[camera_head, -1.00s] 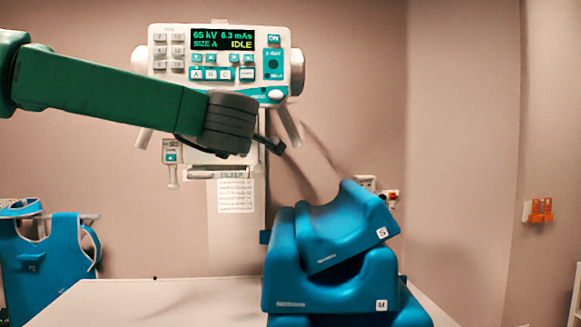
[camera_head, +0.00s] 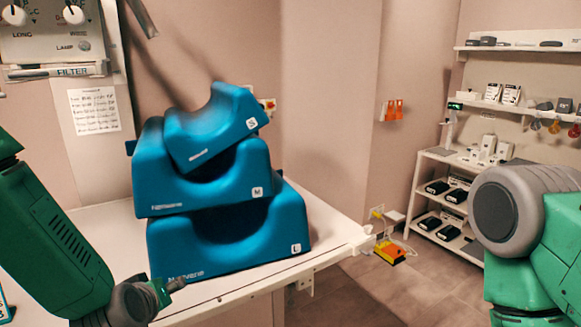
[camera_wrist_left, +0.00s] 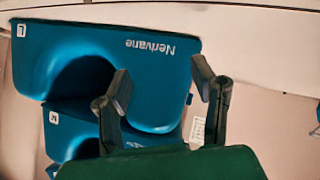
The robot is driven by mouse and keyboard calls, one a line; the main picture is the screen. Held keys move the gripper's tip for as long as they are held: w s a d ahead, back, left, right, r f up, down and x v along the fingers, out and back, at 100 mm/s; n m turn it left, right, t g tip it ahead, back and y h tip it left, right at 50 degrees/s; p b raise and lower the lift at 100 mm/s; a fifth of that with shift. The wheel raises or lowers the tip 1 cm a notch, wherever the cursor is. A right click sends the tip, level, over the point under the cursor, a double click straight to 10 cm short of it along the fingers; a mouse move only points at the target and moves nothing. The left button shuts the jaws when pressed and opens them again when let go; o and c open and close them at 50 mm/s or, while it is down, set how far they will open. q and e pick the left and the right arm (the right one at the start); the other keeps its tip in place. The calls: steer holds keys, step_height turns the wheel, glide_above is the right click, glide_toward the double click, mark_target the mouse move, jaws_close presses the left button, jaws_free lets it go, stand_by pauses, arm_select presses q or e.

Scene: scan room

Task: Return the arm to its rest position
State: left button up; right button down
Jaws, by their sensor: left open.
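My left arm comes in at the lower left of the head view, its green forearm slanting down to a dark grey wrist beside the table's front edge. In the left wrist view my left gripper (camera_wrist_left: 162,78) is open with nothing between its fingers. Behind it are the blue supports, upside down in that view. My right arm shows at the right edge as a grey joint and green links; its gripper is out of view.
Blue curved supports marked S (camera_head: 212,125), M (camera_head: 205,182) and L (camera_head: 232,238) are stacked on the white table (camera_head: 325,232). A yellow-orange box (camera_head: 390,252) with a cable lies on the floor. Shelves (camera_head: 433,190) stand at the right.

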arm_select(q)
steer(key=s+f+m+g+h+b, duration=0.15)
steer(key=s+f+m+g, duration=0.35)
steer(key=s+f, duration=1.3)
steer(key=s+a+f+m+g+b, duration=0.1)
steer(key=s+f+g, duration=0.1)
steer(key=s, duration=0.5)
steer(key=s+a+f+m+g+b, duration=0.1)
steer(key=s+f+g, duration=0.2)
steer(key=s, duration=0.5)
steer(key=shift+s+a+f, duration=0.15)
steer(key=shift+s+f, duration=0.1)
steer(key=shift+f, duration=0.55)
